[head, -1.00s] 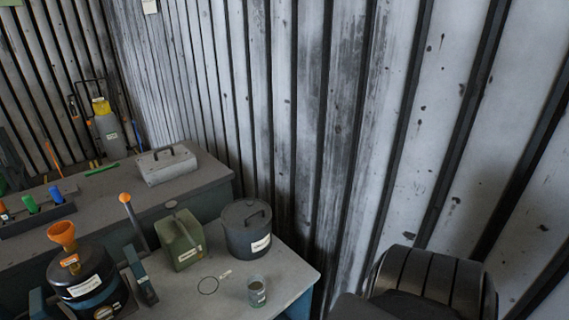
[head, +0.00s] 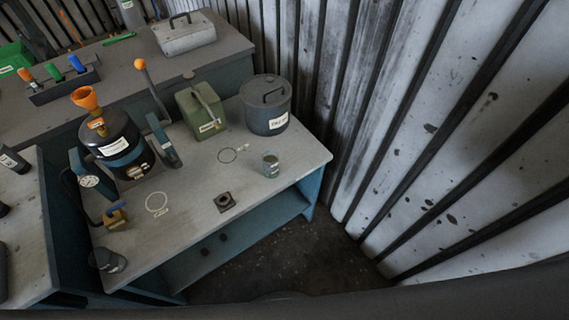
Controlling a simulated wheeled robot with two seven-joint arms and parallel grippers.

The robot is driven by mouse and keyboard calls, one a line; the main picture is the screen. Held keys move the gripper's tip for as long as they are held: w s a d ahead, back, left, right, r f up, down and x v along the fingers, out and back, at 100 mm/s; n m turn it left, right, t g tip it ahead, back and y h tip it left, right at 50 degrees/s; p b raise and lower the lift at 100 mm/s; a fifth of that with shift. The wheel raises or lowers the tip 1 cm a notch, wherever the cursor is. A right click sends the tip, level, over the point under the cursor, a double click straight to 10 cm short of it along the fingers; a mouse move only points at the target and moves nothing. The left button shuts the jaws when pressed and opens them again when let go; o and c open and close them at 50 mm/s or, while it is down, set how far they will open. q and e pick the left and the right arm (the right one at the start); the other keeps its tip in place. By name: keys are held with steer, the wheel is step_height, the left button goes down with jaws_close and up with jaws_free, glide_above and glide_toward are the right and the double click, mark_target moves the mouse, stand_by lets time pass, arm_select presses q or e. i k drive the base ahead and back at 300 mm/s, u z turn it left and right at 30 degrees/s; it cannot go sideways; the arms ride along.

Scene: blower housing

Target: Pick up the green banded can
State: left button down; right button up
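A small grey-green can (head: 270,164) with a pale label and what looks like a green band stands upright on the grey-topped workbench (head: 285,200), near its right edge. It is open space around the can, with nothing touching it. Neither of my grippers shows in the head view.
Behind the can stand a dark lidded pot (head: 266,106) and a green jerrycan (head: 201,113). A black machine with an orange funnel (head: 87,99) stands left. A dark square block (head: 225,201) lies in front. A corrugated wall (head: 390,130) rises at right.

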mark_target(270, 158)
steer(key=u, duration=1.85)
steer(key=k, duration=0.45)
steer(key=z, duration=1.95)
